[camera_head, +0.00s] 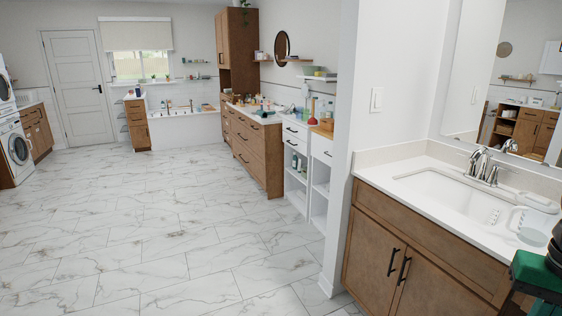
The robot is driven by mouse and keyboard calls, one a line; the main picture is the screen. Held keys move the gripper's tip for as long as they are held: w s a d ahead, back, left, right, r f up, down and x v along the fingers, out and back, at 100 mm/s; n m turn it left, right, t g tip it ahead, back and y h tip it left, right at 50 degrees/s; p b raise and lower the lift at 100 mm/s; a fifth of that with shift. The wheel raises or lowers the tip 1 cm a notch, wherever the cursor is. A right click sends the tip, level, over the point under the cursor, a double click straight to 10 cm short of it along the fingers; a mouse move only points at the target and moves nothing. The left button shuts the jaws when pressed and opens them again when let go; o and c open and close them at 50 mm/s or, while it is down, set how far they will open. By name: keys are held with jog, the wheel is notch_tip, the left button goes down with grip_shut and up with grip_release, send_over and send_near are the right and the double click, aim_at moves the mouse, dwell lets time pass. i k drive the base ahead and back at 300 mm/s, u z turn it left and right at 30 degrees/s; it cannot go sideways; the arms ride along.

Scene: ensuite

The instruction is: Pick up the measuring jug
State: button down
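The measuring jug (534,224) appears to be the pale, see-through vessel at the right end of the white sink counter, beside the basin. Its handle side faces left, towards the basin. Its right side is close to the picture's edge, and dark shapes in the foreground come near it. My gripper is not clearly visible in the head view, so I cannot see its fingers or whether it holds anything.
The sink basin (460,195) and tap (483,165) are left of the jug. A small white item (538,202) lies behind it. The wooden cabinet (415,250) is below, and a wall (395,80) stands left. The marble floor (150,240) is clear.

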aim_at(539, 219)
jog(key=z, duration=1)
jog(key=k, duration=0.65)
jog(key=u, duration=0.6)
jog(key=k, duration=0.75)
jog(key=z, duration=0.15)
jog(key=i, duration=0.7)
jog(key=z, duration=0.6)
jog(key=i, duration=0.95)
jog(key=u, duration=0.4)
